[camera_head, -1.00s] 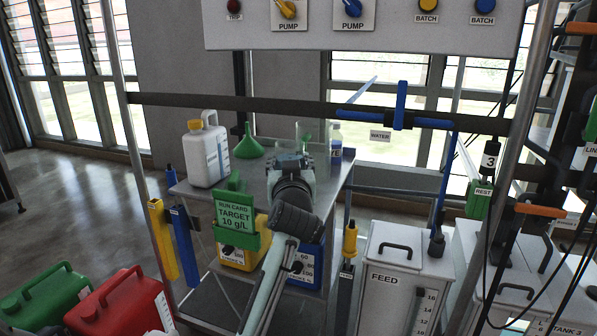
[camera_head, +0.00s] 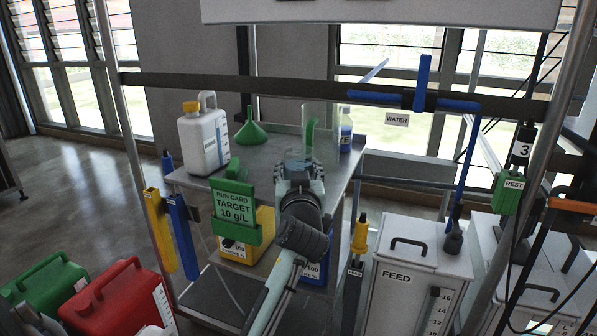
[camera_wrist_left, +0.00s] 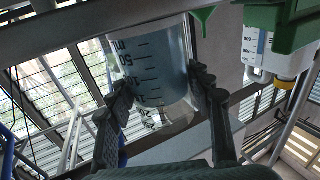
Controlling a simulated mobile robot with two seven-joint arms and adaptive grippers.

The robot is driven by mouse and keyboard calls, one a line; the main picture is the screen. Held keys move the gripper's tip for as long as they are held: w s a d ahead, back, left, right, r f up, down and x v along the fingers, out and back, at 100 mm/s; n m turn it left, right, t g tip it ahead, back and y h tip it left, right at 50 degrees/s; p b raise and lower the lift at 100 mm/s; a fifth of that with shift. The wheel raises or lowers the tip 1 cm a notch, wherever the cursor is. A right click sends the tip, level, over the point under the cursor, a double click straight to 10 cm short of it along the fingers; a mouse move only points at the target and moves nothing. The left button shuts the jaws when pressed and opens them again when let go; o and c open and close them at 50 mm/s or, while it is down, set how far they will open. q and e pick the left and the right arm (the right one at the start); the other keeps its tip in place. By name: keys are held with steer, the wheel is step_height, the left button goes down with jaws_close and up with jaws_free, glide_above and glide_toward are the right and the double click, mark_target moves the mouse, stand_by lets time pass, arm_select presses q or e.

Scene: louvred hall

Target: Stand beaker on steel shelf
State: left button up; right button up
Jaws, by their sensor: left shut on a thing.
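My left gripper (camera_head: 300,160) is shut on the clear beaker (camera_head: 319,117). In the left wrist view the beaker (camera_wrist_left: 157,72) shows its dark graduation marks, with one finger of the gripper (camera_wrist_left: 162,100) on each side. The steel shelf (camera_head: 187,182) is the grey top behind and around the gripper in the head view. The beaker appears over its right part; whether its base touches the shelf is hidden by the gripper. My right gripper is not in view.
A white jug (camera_head: 204,145), green funnel (camera_head: 251,133) and blue-labelled bottle (camera_head: 345,132) stand on the shelf. The run card (camera_head: 235,205) hangs nearer, left of my arm. The FEED tank (camera_head: 415,280) is at right.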

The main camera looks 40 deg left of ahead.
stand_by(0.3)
arm_select(q)
steer(key=o, duration=1.5)
steer(key=shift+r, duration=0.1)
